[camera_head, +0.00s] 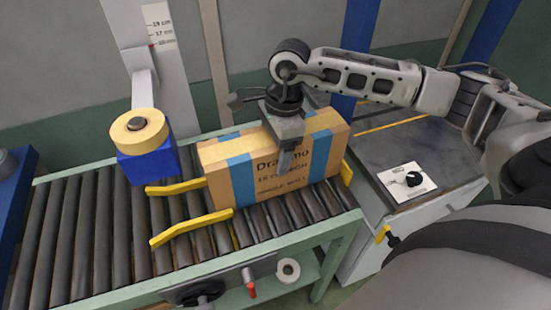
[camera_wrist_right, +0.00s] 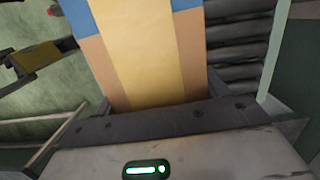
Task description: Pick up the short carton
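The carton (camera_head: 262,176) is a brown box with blue bands, yellow tape on top and dark print. It sits upright on the roller conveyor. My right gripper (camera_head: 286,150) is above it, pointing down, with one finger in front of its printed face. In the right wrist view the taped top of the carton (camera_wrist_right: 140,50) fills the middle, and the fingers of my right gripper (camera_wrist_right: 160,98) lie close along both its sides. Whether they press on it cannot be seen. My left gripper does not show in the head view.
The conveyor (camera_head: 95,248) has yellow guides (camera_head: 205,226) left of the carton. A blue block with a yellow roll (camera_head: 140,130) hangs beside the scale post at the back left. A dark bench (camera_head: 385,150) with a white plate (camera_head: 407,180) stands right. The conveyor's left rollers are bare.

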